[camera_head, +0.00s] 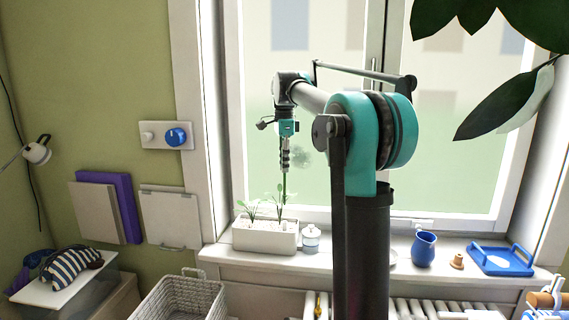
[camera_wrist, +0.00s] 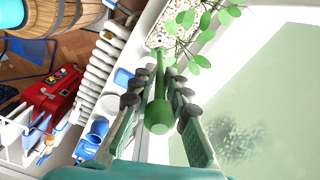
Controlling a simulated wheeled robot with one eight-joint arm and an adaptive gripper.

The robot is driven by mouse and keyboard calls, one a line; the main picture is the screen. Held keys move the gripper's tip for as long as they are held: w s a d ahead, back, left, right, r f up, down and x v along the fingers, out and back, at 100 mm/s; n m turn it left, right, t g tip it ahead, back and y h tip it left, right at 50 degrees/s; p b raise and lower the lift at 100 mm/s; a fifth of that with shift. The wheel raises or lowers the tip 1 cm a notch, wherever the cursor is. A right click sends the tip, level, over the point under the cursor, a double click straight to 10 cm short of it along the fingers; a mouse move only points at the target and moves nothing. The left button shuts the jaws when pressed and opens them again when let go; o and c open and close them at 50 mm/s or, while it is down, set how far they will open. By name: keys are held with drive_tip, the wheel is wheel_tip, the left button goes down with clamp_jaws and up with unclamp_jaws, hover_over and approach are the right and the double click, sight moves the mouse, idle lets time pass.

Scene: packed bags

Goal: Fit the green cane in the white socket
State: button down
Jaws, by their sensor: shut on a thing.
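The green cane (camera_head: 284,187) is held upright by my gripper (camera_head: 285,166) above the white planter (camera_head: 265,240) on the window sill. In the wrist view the cane (camera_wrist: 158,112) lies between the two dark-tipped fingers of my gripper (camera_wrist: 160,97), which is shut on it. The cane's far end points into the planter (camera_wrist: 149,38), among green leaves and pale pebbles. The white socket cannot be made out clearly at this size. I cannot tell whether the cane's lower end is in it or just above it.
Leafy plants (camera_head: 252,208) stand in the planter close beside the cane. A small white jar (camera_head: 311,240) is right of it on the sill. A blue jug (camera_head: 423,249) and blue tray (camera_head: 501,259) are farther right. The window is behind.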

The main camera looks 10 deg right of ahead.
hover_over(284, 195)
drive_tip(key=shift+w+d+f, duration=0.1)
drive_tip(key=shift+w+f, duration=0.05)
drive_tip(key=shift+f, duration=2.45)
drive_tip(key=shift+f, duration=2.3)
drive_tip(key=c, duration=1.4)
unclamp_jaws()
drive_tip(key=shift+o, duration=0.2)
drive_tip(key=shift+r, duration=0.1)
wheel_tip(284, 195, up, 12)
drive_tip(key=shift+f, duration=0.1)
